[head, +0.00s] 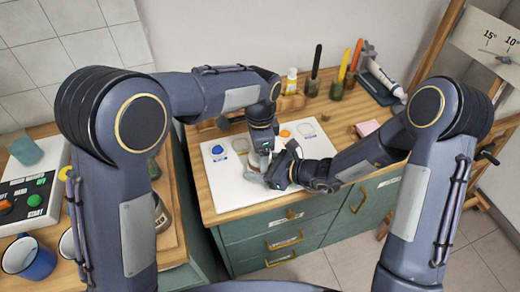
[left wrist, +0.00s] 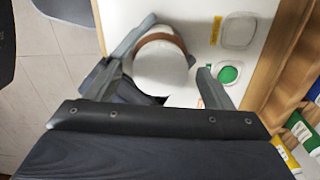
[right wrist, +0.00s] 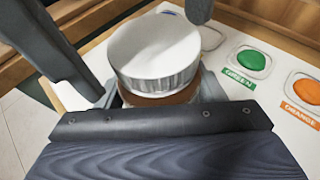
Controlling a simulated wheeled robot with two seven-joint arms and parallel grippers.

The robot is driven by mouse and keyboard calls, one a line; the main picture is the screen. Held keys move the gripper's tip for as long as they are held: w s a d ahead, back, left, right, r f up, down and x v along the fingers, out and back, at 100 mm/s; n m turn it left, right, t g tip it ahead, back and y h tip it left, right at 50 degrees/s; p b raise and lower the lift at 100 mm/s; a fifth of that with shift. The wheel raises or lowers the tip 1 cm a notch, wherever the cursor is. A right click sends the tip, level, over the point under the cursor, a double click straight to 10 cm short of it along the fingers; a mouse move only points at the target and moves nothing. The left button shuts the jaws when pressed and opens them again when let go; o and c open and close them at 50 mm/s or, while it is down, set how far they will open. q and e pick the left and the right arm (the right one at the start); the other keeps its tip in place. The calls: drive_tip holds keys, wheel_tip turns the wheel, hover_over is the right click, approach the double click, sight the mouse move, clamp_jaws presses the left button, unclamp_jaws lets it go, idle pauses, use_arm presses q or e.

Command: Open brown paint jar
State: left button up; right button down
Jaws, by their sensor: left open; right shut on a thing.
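The brown paint jar has a white ribbed lid (right wrist: 155,52) and a brown band (right wrist: 160,97) below it. In the head view the jar (head: 252,161) is partly hidden by my grippers over the white mat (head: 233,190). My right gripper (head: 274,170) comes in from the right and is shut on the jar, its fingers on either side in the right wrist view. My left gripper (head: 260,148) points down from above and is open. In the left wrist view its fingers stand either side of the jar's white lid (left wrist: 158,72). The lid appears to be on the jar.
Green (right wrist: 251,61) and orange (right wrist: 306,92) paint spots lie beside the jar, and a blue one (head: 217,150) on the mat's left. Bottles and brushes (head: 315,72) stand at the back. A pink block (head: 367,127) lies right; a blue mug (head: 30,258) stands left.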

use_arm(q)
wheel_tip(320, 180, up, 4)
drive_tip(key=shift+f, duration=0.2)
drive_tip(key=shift+r, duration=0.2)
drive_tip(key=shift+c, duration=1.4)
drive_tip(key=m, duration=0.4)
drive_tip(key=shift+s+d+r+m, duration=0.15)
drive_tip(key=shift+m, duration=0.15)
drive_tip(key=m, duration=0.3)
drive_tip(key=shift+r, duration=0.2)
drive_tip(key=m, duration=0.2)
drive_tip(key=r+m, duration=0.1)
drive_tip(key=m, duration=0.1)
drive_tip(key=shift+m, duration=0.3)
drive_tip(key=m, duration=0.1)
drive_tip(key=r+m, duration=0.1)
drive_tip(key=m, duration=0.2)
drive_tip(key=shift+w+r, duration=0.2)
drive_tip(key=shift+r, duration=0.1)
drive_tip(key=shift+f+m, duration=0.1)
drive_tip(key=shift+m, duration=0.3)
wheel_tip(320, 180, down, 8)
drive_tip(key=shift+r, duration=0.2)
